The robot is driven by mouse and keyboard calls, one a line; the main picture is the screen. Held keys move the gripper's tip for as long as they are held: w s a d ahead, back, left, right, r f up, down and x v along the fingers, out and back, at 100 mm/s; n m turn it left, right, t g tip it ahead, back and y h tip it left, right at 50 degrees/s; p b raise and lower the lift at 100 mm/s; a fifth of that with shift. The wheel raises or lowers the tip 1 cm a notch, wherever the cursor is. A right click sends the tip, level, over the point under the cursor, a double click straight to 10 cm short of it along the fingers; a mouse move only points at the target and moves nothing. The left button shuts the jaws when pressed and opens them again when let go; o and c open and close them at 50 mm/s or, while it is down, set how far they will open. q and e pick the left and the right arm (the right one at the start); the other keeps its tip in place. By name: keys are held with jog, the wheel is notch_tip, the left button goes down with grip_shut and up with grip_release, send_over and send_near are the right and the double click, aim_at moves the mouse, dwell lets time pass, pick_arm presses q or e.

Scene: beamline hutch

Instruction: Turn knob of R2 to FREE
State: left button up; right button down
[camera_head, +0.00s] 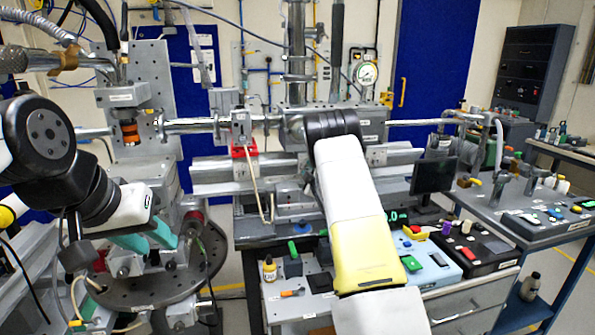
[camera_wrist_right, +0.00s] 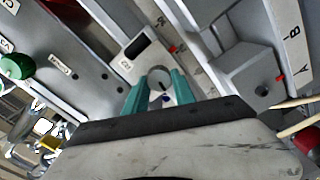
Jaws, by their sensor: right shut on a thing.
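In the right wrist view a round grey knob (camera_wrist_right: 158,76) sits between the teal fingertips of my right gripper (camera_wrist_right: 159,86), which is shut on it. A dark mark shows on the knob's face. A pale plate (camera_wrist_right: 127,66) beside it carries a label that seems to read R2. I cannot read a FREE mark or tell the knob's setting. In the head view my right arm covers its own gripper and the knob. My left gripper (camera_head: 146,239) is at the left over a round dark plate; its teal fingers look apart, with nothing seen between them.
A second grey block (camera_wrist_right: 246,78) with a red pointer lies right of the knob in the wrist view, and a green knob (camera_wrist_right: 17,66) is at the left. In the head view, a bench (camera_head: 300,308) with small parts, a monitor (camera_head: 433,175) and a side cart (camera_head: 560,231) stand nearby.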

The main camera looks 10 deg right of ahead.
jog(key=shift+n, duration=0.8)
jog(key=shift+f, duration=0.1)
jog(key=c, duration=1.3)
grip_release()
jog(key=s, duration=0.7)
jog(key=shift+s+d, duration=0.1)
jog(key=shift+s, duration=0.3)
